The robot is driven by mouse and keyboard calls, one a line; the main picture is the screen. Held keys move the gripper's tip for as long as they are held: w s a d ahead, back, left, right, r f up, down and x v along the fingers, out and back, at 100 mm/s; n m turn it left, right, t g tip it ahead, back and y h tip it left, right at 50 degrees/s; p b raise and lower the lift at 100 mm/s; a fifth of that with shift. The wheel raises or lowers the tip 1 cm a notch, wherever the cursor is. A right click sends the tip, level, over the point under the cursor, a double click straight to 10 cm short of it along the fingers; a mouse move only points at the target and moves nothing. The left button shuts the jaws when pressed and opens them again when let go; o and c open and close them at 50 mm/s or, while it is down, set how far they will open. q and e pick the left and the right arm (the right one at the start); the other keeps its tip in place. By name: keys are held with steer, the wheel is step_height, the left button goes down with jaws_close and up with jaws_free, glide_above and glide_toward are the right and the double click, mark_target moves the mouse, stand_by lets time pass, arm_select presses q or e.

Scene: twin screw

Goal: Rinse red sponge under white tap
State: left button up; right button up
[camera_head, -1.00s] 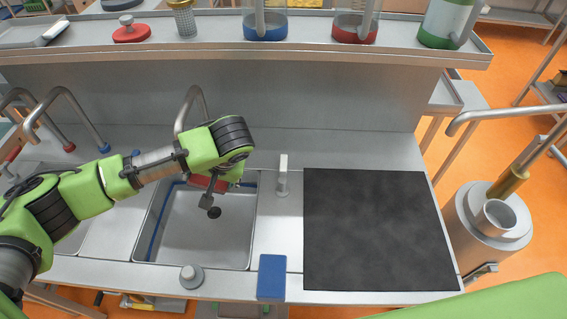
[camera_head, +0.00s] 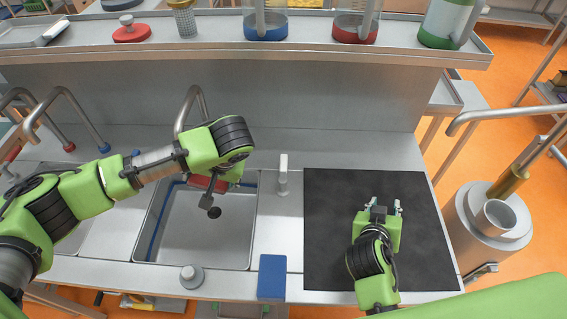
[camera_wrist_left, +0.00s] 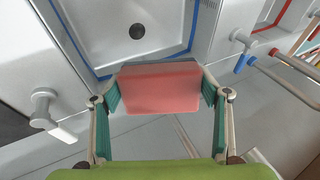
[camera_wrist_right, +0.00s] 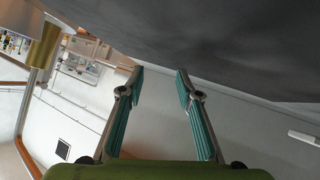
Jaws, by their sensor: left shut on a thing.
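The red sponge (camera_wrist_left: 155,92) is clamped between the two fingers of my left gripper (camera_wrist_left: 160,84) in the left wrist view. In the head view my left gripper holds it above the right-hand sink basin, where the sponge (camera_head: 206,184) is partly hidden by the arm. A metal arched tap (camera_head: 190,100) rises behind this basin; its base is hidden by my left arm. A small whitish upright fixture (camera_head: 283,175) with a lever stands right of the basin. My right gripper (camera_head: 384,203) is open and empty above the black mat; its parted fingers show in the right wrist view (camera_wrist_right: 160,72).
The black mat (camera_head: 330,255) covers the right counter. A blue block (camera_head: 271,277) and a grey knob (camera_head: 192,276) sit at the front edge. More arched taps with blue and red bases stand left. A shelf (camera_head: 215,45) with vessels runs along the back.

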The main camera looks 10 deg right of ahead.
mark_target(284, 161)
steer(key=w+a, duration=0.1)
steer(key=a, duration=0.3)
steer(key=w+a+r+t+y, duration=0.1)
steer(key=w+a, duration=0.1)
steer(key=a, duration=0.3)
steer(key=w+a+r+t+y, duration=0.1)
steer(key=a, duration=0.4)
steer(key=shift+w+r+n, duration=0.1)
steer(key=shift+w+n, duration=0.25)
steer(key=shift+n, duration=0.05)
steer(key=w+a+r+n+t+y, duration=0.1)
steer(key=a+r+t+y, duration=0.2)
steer(key=a, duration=0.9)
steer(key=shift+g, duration=0.4)
steer(key=x, duration=1.2)
steer(key=shift+w+r, duration=0.15)
steer(key=shift+r, duration=0.15)
steer(key=shift+c, duration=0.4)
jaws_close()
